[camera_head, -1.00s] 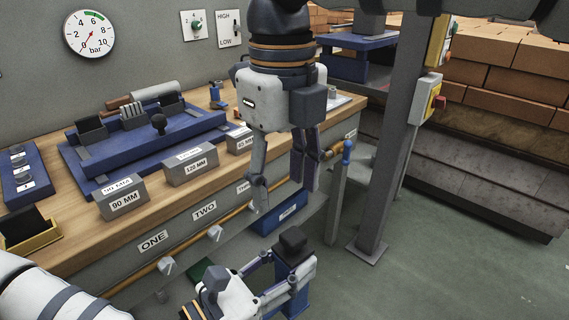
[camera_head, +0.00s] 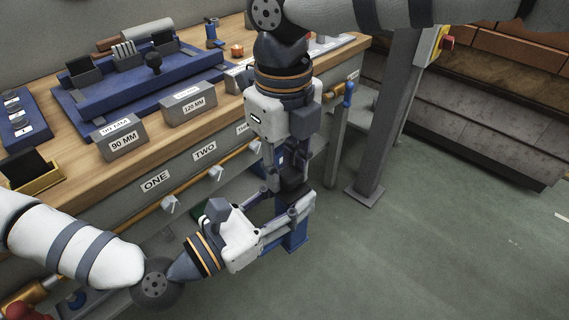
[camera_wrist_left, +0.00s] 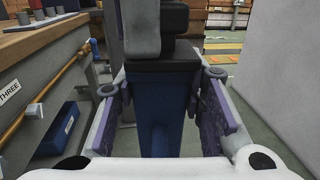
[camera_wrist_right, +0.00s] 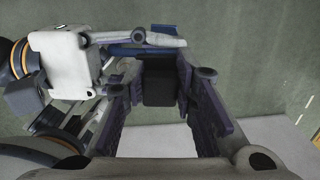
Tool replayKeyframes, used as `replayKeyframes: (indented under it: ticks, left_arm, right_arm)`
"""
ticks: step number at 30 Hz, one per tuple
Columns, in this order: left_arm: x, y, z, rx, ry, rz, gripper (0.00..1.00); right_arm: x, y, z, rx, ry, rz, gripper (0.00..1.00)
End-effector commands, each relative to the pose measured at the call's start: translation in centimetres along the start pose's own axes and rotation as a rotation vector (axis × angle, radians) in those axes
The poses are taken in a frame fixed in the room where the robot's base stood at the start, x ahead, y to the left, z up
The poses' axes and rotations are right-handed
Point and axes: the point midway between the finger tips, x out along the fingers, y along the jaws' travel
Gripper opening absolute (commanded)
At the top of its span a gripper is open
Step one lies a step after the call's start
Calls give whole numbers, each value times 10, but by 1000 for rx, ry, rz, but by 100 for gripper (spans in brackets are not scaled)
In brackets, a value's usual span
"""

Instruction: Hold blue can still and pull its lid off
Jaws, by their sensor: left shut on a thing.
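The blue can (camera_head: 296,239) is upright and box-like, low beside the bench front in the head view. Its black lid (camera_head: 294,187) sits on top. My left gripper (camera_head: 290,212) is shut on the can's sides; the can (camera_wrist_left: 160,118) stands between its fingers in the left wrist view. My right gripper (camera_head: 283,178) points down from above, open, with its fingers on either side of the lid. In the right wrist view the black lid (camera_wrist_right: 160,82) lies between the spread fingers; I cannot tell whether they touch it. The right gripper partly hides the lid in the head view.
The wooden bench (camera_head: 150,160) with drawers, an orange rail and knobs is close at the left. A grey post (camera_head: 385,135) stands to the right. The green floor (camera_head: 440,250) on the right is clear.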

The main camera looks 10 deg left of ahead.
Motion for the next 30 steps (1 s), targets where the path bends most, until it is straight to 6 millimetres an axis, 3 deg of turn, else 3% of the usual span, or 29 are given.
replayKeyframes:
  ticks: [17,30]
  left_arm:
    - [0,0,1,1,-3,0,0]
    - [0,0,1,1,-2,0,0]
  right_arm:
    - [0,0,0,0,0,0,0]
    - [-14,0,0,1,0,0,0]
